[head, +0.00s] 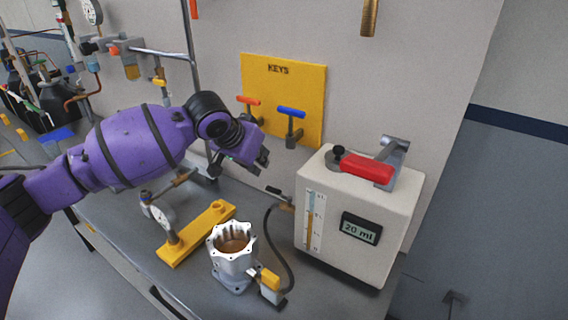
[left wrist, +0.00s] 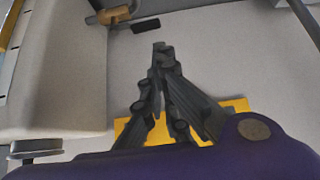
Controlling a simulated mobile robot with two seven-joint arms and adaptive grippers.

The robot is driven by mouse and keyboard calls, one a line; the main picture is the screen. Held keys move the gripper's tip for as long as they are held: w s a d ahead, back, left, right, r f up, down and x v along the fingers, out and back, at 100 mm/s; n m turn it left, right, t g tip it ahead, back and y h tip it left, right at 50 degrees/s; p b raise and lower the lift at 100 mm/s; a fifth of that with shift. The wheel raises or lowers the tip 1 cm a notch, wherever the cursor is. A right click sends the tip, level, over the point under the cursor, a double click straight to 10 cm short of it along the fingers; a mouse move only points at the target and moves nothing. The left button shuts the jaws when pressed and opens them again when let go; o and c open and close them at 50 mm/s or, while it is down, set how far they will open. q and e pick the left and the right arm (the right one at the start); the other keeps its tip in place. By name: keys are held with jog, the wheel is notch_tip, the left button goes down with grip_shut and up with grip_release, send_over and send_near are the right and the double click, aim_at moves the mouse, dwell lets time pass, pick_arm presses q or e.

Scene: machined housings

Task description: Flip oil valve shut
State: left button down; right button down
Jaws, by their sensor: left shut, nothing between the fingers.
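The oil valve (head: 287,203) is a small brass fitting with a dark lever on the left side of the white oil dispenser (head: 345,225). In the left wrist view the valve (left wrist: 112,15) is near the top edge, with its dark lever pointing right. My left gripper (head: 260,163) is above and to the left of the valve, apart from it. In the left wrist view its fingers (left wrist: 161,50) are together and empty. The dispenser has a red pump handle (head: 367,168), a sight gauge and a display reading 20 ml. My right gripper is not in view.
A dark hose (head: 274,235) runs from the valve down to the silver housing (head: 232,262), which holds brownish fluid. A yellow bar with a dial gauge (head: 200,232) lies left of it. A yellow KEYS board (head: 300,85) with red and blue T-handles is behind.

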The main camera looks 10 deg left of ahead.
aim_at(279, 194)
pick_arm(q)
jog(key=b+x, duration=0.1)
jog(key=x, duration=0.9)
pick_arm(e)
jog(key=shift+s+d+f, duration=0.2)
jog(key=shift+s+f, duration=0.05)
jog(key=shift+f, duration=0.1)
pick_arm(q)
jog(key=shift+w+r, duration=0.1)
jog(key=shift+r, duration=0.1)
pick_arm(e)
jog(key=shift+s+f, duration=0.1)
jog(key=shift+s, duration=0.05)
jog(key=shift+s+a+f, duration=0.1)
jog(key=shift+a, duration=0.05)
